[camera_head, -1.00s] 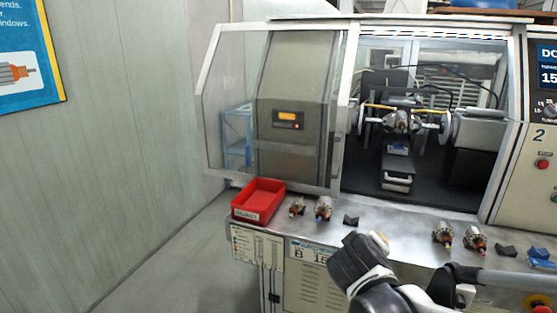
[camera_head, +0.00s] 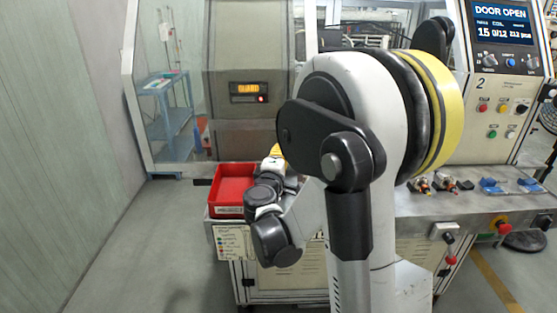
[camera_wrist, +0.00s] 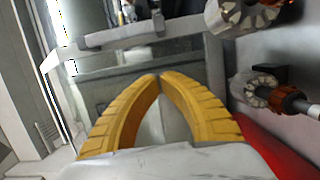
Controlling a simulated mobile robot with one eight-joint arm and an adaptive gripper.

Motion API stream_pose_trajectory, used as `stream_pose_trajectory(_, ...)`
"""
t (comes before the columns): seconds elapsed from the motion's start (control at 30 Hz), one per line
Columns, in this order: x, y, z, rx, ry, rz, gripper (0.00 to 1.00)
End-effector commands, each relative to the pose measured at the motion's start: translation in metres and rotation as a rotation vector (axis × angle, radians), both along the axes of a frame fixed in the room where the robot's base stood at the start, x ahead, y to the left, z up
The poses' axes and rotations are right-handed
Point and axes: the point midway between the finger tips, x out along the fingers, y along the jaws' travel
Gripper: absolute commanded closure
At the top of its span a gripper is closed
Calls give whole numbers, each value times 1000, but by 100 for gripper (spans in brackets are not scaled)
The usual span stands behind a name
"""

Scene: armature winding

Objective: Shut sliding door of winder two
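The sliding door (camera_head: 306,28) of winder two is a clear pane in a pale metal frame. It stands at the left of the machine front in the head view, and the control panel (camera_head: 500,35) reads DOOR OPEN. My gripper (camera_head: 277,151) is low in front of the door's lower right part, with its fingertips partly hidden by my arm. In the wrist view, the yellow fingers (camera_wrist: 160,77) meet at their tips with nothing visible between them. A pale metal bar (camera_wrist: 125,35) lies just beyond the tips; I cannot tell whether they touch it.
A red bin (camera_head: 234,187) stands on the ledge just left of my gripper and shows at the wrist view's right edge (camera_wrist: 270,150). Armatures lie close by in the wrist view (camera_wrist: 268,90). My arm hides much of the winder opening.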

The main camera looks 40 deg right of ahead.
Motion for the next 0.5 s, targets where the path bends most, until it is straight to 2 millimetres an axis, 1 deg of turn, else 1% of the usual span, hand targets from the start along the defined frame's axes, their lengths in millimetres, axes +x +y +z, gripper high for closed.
stream_pose_trajectory(0.03,7,-10,-2,0,0,-3,100)
stream_pose_trajectory(0.2,29,-36,-2,1,0,-2,100)
stream_pose_trajectory(0.3,16,-49,-2,1,0,-3,100)
stream_pose_trajectory(0.5,6,-63,-1,1,0,-1,100)
